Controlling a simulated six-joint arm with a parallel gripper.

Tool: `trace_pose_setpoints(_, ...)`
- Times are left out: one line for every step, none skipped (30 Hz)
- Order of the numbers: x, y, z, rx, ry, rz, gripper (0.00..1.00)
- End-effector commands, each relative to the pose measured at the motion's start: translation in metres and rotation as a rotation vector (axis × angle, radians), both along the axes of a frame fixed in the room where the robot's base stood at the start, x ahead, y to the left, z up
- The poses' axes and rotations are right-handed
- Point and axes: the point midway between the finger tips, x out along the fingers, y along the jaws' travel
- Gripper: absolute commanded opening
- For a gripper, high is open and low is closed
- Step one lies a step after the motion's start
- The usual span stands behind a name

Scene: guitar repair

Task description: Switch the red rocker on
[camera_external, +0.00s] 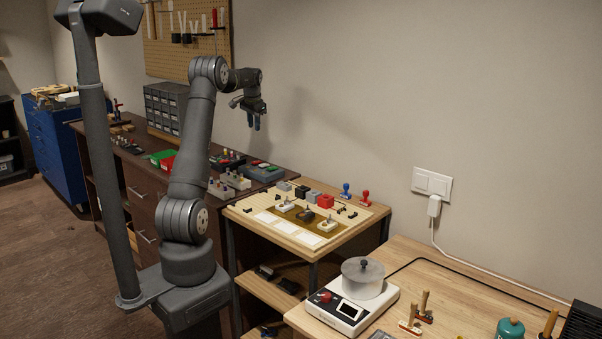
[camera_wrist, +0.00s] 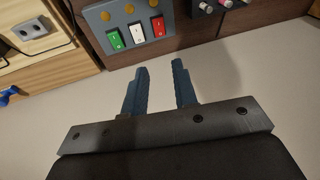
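The red rocker (camera_wrist: 158,26) sits in a grey switch panel (camera_wrist: 127,13) at the top of the wrist view, at the end of a row beside a white rocker (camera_wrist: 137,34) and a green rocker (camera_wrist: 115,41). Round amber spots sit above the rockers. I cannot tell which way the red rocker is tipped. In the external view, the grey panel (camera_external: 262,173) lies on the dark bench near the wall; its rockers are too small to read. My gripper (camera_wrist: 161,68) is open and empty, its fingers apart. It hangs in the air above the bench (camera_external: 255,125), clear of the panel.
A box with pink and black knobs (camera_wrist: 207,8) stands beside the panel. A light wooden table (camera_external: 333,240) with small parts adjoins the dark bench. The wall (camera_external: 340,100) is close behind. The air around my gripper is free.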

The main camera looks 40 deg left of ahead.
Motion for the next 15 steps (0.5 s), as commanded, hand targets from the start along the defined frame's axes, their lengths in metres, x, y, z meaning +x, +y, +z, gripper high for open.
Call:
trace_pose_setpoints(0.001, -0.002, -0.003, 0.002, 0.005, 0.028, 0.16)
trace_pose_setpoints(0.002, -0.003, -0.005, 0.004, 0.008, 0.052, 0.1)
trace_pose_setpoints(0.002, -0.004, -0.007, 0.009, 0.013, 0.087, 0.02)
trace_pose_setpoints(0.003, -0.005, -0.009, 0.013, 0.015, 0.119, 0.0)
trace_pose_setpoints(0.004, -0.006, -0.011, 0.019, 0.018, 0.153, 0.0)
trace_pose_setpoints(0.005, -0.008, -0.014, 0.027, 0.022, 0.201, 0.0)
trace_pose_setpoints(0.005, -0.009, -0.016, 0.033, 0.023, 0.238, 0.0)
trace_pose_setpoints(0.006, -0.01, -0.019, 0.042, 0.024, 0.276, 0.0)
trace_pose_setpoints(0.007, -0.011, -0.021, 0.053, 0.024, 0.324, 0.0)
trace_pose_setpoints(0.008, -0.012, -0.023, 0.062, 0.022, 0.361, 0.0)
trace_pose_setpoints(0.009, -0.013, -0.025, 0.072, 0.02, 0.398, 0.0)
trace_pose_setpoints(0.01, -0.014, -0.027, 0.085, 0.015, 0.447, 0.0)
trace_pose_setpoints(0.011, -0.016, -0.029, 0.095, 0.011, 0.483, 0.0)
trace_pose_setpoints(0.012, -0.017, -0.03, 0.106, 0.007, 0.519, 0.0)
trace_pose_setpoints(0.013, -0.018, -0.033, 0.121, -0.001, 0.567, 0.0)
